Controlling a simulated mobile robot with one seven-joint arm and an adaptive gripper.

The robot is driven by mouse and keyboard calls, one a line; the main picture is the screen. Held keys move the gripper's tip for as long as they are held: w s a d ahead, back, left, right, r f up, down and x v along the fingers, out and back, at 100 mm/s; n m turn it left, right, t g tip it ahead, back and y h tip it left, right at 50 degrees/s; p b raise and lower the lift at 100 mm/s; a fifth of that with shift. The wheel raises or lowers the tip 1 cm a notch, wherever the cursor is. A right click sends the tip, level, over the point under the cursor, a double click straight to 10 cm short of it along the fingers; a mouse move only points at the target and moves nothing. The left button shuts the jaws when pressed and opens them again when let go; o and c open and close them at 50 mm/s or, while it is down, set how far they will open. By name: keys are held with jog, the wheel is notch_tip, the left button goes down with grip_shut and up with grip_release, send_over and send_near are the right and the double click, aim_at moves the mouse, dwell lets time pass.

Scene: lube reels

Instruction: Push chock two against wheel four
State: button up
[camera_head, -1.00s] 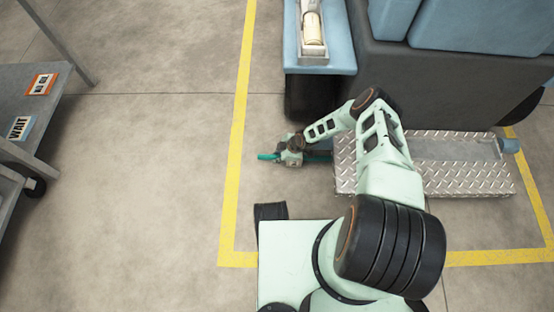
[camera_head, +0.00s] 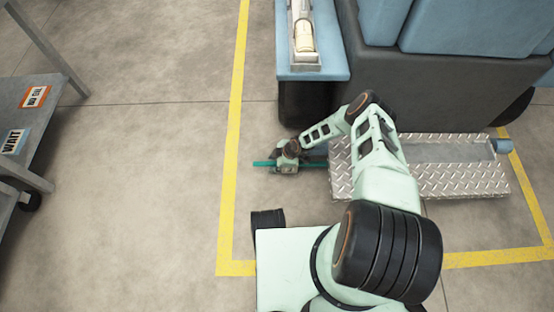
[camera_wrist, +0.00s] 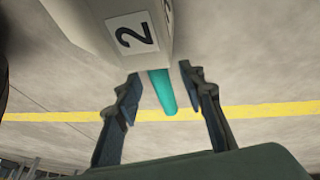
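Chock two (camera_wrist: 125,30) is a pale block with a black "2" on a white label, at the top of the wrist view. A teal rod (camera_wrist: 162,92) extends from below it between my gripper's fingers (camera_wrist: 160,98). The fingers are spread, with gaps on both sides of the rod. In the head view my gripper (camera_head: 288,160) is low over the floor, with teal rod (camera_head: 262,164) showing on both sides of it; the chock's outline is unclear there. A dark wheel (camera_head: 303,104) under the blue vehicle is just above it in the picture, apparently wheel four, though no number shows.
A diamond-plate step (camera_head: 460,182) lies right of my gripper, beside the vehicle's dark side (camera_head: 425,85). A yellow floor line (camera_head: 232,130) runs to the left. A grey cart (camera_head: 45,105) with labelled signs stands far left. The floor between is clear.

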jog(key=v, duration=1.1)
jog(key=shift+d+r, duration=0.15)
jog(key=shift+r, duration=0.2)
